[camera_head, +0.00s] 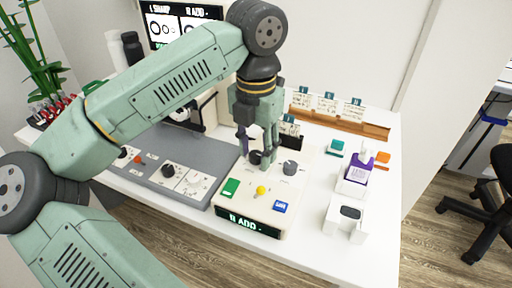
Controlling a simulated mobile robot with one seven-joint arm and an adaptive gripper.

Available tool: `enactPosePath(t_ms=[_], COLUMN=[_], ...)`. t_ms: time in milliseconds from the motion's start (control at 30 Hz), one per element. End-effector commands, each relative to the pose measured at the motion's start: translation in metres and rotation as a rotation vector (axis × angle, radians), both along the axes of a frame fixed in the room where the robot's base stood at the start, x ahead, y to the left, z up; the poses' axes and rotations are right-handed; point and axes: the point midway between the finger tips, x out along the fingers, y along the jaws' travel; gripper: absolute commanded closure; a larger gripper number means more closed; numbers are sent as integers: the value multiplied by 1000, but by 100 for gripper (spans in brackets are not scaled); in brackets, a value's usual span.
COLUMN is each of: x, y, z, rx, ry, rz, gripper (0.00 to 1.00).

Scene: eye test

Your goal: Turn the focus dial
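A cream console (238,208) stands on the white table, with a display on its front that seems to read "R ADD". A dark dial (256,158) sits at its back left and a grey dial (290,168) to the right of it. I cannot read a focus label on either. My gripper (257,152) points down at the dark dial, its fingers apart on either side of it. The fingers partly hide this dial, and I cannot tell whether they touch it. The grey dial is clear of my gripper.
A grey panel (205,155) with black knobs lies left of the console. The console carries a green button (231,187), yellow knob (261,190) and blue button (280,207). A purple-labelled bottle (358,171) and white holder (345,218) stand right. A wooden card rack (340,121) is behind.

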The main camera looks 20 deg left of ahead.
Motion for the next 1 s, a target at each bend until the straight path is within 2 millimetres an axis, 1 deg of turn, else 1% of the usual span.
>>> enactPosePath(t_ms=[300,367,433,567,800,900,1000], x=[0,0,0,0,0,0,0], y=[1,1,1,1,0,0,1], z=[0,3,9,31,84,101,112], rx=[1,1,2,3,3,2,3], ry=[1,1,0,-2,-1,0,0], rz=[1,2,2,2,3,1,3], gripper=[57,57,57,57,57,57,57])
